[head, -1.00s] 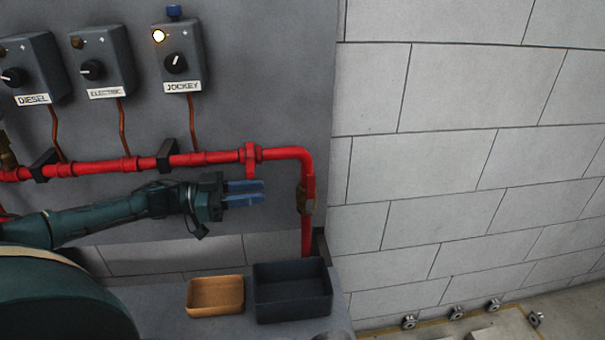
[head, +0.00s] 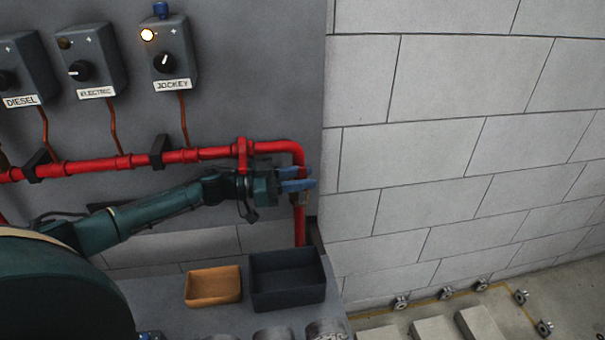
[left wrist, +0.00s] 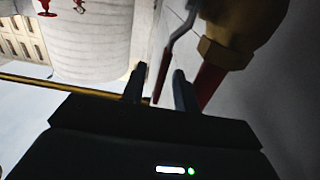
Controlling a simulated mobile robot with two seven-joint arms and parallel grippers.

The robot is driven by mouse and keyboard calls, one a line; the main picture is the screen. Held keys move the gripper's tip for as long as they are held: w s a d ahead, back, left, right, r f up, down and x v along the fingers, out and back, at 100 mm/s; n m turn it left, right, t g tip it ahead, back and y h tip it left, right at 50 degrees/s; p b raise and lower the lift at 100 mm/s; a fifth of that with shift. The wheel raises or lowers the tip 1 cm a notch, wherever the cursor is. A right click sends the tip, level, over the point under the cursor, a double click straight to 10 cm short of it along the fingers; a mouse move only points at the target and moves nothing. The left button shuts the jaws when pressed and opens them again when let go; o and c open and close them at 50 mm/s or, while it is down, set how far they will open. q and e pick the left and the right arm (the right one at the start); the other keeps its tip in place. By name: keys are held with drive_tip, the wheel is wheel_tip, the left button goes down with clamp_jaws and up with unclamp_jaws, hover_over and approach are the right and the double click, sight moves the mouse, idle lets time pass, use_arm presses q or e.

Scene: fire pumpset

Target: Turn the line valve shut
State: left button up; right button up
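In the left wrist view the brass body (left wrist: 235,35) is at the upper right. A lever handle (left wrist: 170,45), grey above and red below, hangs beside it. The red part shows between the two fingers of my left gripper (left wrist: 158,86), with gaps seeming to show on both sides. The left gripper is open. My right gripper is not seen.
The red pipe (head: 200,154) runs across the panel above my left arm. Control boxes, including the jockey box (head: 167,52), are above it. A tan tray (head: 213,286) and a dark tray (head: 290,283) sit on the bench below. A block wall (head: 450,140) is at the right.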

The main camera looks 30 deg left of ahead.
use_arm(q)
drive_tip(key=shift+w+d, duration=0.15)
clamp_jaws()
idle(0.6)
